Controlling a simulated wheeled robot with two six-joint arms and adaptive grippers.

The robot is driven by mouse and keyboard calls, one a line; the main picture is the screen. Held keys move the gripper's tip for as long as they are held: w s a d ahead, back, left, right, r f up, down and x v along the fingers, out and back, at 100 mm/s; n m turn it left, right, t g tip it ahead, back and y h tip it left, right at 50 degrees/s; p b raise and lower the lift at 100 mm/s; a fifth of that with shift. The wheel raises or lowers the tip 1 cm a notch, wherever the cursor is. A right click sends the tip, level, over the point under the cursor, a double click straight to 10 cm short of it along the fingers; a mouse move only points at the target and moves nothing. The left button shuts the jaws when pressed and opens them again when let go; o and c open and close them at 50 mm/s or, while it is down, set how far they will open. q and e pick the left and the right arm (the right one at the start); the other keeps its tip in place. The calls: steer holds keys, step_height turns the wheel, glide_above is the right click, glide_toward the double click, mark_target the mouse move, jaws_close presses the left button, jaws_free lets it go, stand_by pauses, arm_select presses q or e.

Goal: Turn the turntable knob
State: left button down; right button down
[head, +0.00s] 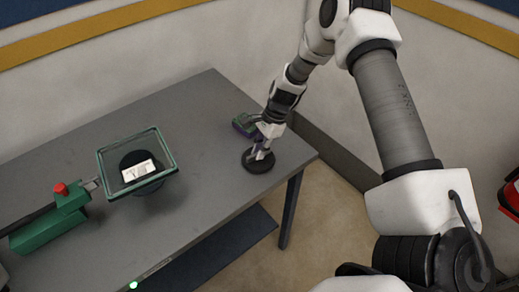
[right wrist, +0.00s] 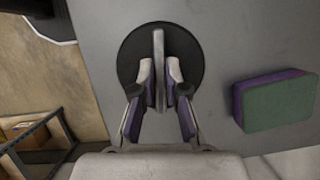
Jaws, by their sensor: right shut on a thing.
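The turntable knob is a round black disc (head: 257,166) with an upright grey bar across it. It sits on the grey table near its right corner. In the right wrist view the disc (right wrist: 190,50) lies below the fingers, and the bar (right wrist: 159,50) stands between them. My right gripper (head: 261,150) reaches down from above and is shut on the bar; its fingers (right wrist: 159,80) close from both sides. The gripper partly hides the knob in the head view. My left gripper is not in view.
A green and purple block (head: 244,122) lies beside the knob; it also shows in the right wrist view (right wrist: 275,100). The table (head: 215,110) between is clear.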

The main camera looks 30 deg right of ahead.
steer(key=n+g, duration=0.1)
steer(key=n, duration=0.1)
steer(key=shift+w+n+b, duration=0.1)
steer(key=shift+n+b, duration=0.25)
steer(key=shift+n, duration=0.05)
steer(key=n+g+b, duration=0.1)
steer(key=n, duration=0.2)
steer(key=shift+w+n+h, duration=0.1)
steer(key=shift+n+h, duration=0.2)
steer(key=shift+h, duration=0.1)
steer(key=n+g, duration=0.1)
steer(key=n, duration=0.1)
steer(key=n+g+h+b, duration=0.1)
steer(key=n, duration=0.2)
steer(key=shift+a+n, duration=0.1)
steer(key=shift+n, duration=0.2)
steer(key=shift+h, duration=0.3)
steer(key=c, duration=1.2)
jaws_free()
steer(key=shift+r, duration=0.1)
steer(key=v, duration=1.2)
